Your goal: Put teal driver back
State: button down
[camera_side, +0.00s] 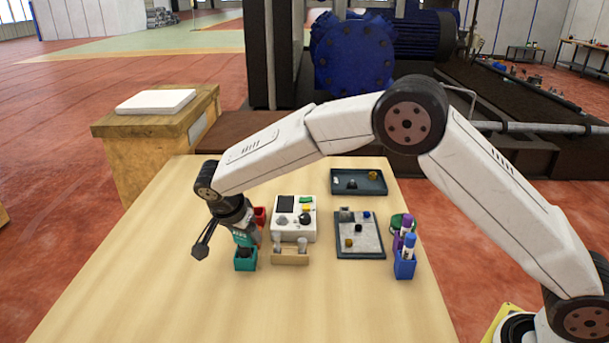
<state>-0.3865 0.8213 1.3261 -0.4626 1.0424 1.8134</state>
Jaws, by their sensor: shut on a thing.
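My gripper (243,229) is at the left of the work area, pointing down over a small teal holder (245,264). It is shut on the teal driver (245,239), whose teal body with pale lettering shows just below the wrist. The driver's lower end is at the mouth of the teal holder. I cannot tell how deep it sits in it. The jaws hide part of the driver.
A red holder (260,215) stands close behind my gripper. A white device (293,226) and a wooden rack (290,257) are to the right. Further right are two dark trays and a blue holder (404,268) with markers. The front table is clear.

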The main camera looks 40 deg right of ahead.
jog(key=shift+f, duration=0.4)
jog(key=shift+f, duration=0.1)
grip_release()
jog(key=shift+f, duration=0.1)
jog(key=v, duration=1.2)
jog(key=shift+r, duration=0.2)
jog(key=shift+d, duration=0.1)
